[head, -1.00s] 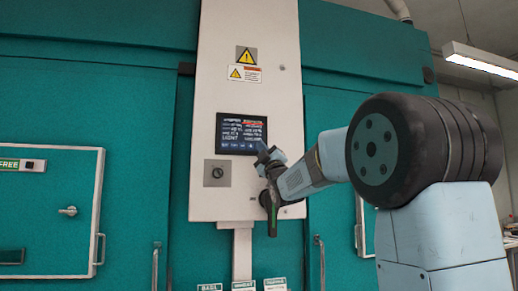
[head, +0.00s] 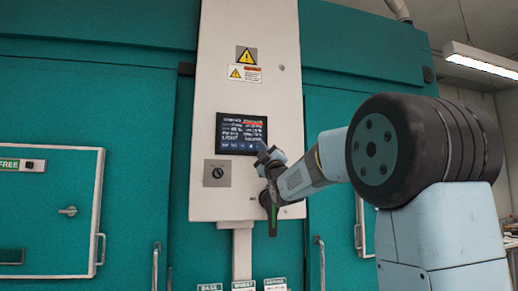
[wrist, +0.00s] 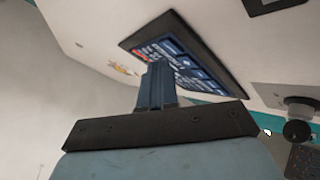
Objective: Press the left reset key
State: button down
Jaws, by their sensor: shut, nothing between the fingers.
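A dark control screen (head: 241,133) with rows of pale text and a row of small blue keys (head: 238,147) along its bottom is set in the tall white panel (head: 211,95). I cannot read any key as the left reset key. My gripper (head: 264,153) is shut and empty at the screen's lower right corner. In the wrist view its closed fingers (wrist: 157,70) point at the screen (wrist: 184,52) and hide part of it. I cannot tell whether the fingertips touch the screen.
A rotary switch (head: 217,173) on a grey plate sits below the screen, and two warning labels (head: 244,74) are above it. Teal chamber doors (head: 80,110) with handles flank the panel. Labelled tags (head: 243,286) stand below.

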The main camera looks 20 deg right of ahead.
jog(key=shift+w, duration=0.1)
jog(key=shift+w, duration=0.3)
jog(key=shift+w, duration=0.3)
dwell(0.7)
jog(key=shift+s, duration=0.75)
jog(key=shift+s, duration=2.5)
